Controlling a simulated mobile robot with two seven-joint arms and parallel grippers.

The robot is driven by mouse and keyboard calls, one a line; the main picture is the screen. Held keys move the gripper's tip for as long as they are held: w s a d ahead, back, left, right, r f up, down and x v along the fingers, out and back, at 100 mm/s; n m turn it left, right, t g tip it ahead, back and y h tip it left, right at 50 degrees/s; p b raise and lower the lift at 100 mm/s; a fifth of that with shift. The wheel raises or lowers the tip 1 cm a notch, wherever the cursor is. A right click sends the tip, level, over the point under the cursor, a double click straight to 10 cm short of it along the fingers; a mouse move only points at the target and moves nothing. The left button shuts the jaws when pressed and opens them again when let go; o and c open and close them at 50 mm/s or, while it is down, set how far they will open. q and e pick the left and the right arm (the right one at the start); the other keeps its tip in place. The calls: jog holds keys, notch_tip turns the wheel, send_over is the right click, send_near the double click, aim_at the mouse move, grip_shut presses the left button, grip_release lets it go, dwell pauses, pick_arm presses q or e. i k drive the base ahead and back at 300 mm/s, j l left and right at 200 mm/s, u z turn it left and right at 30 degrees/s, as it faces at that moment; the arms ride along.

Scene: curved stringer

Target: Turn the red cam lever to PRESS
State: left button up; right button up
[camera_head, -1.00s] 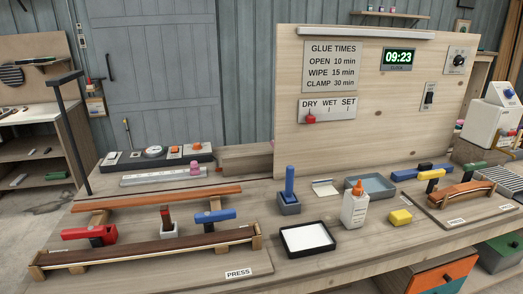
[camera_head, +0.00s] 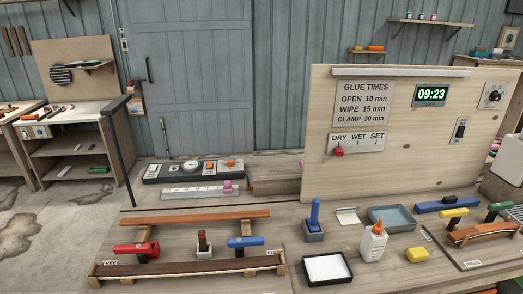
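The red cam lever (camera_head: 136,248) sits on a dark post at the left of the bench, behind the long dark curved strip (camera_head: 190,269). Its handle lies about level and points left. A small label (camera_head: 110,263) lies by it, too small to read surely. A reddish wood strip (camera_head: 200,217) lies behind. Neither of my grippers is in view.
A dark upright post (camera_head: 120,150) rises at the bench's left end. The sign board (camera_head: 400,165) stands behind. Open floor (camera_head: 45,225) lies left.

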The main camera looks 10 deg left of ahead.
aim_at(138, 248)
jog(key=u, duration=1.25)
jog(key=i+j+u, duration=0.35)
jog(key=i, duration=0.25)
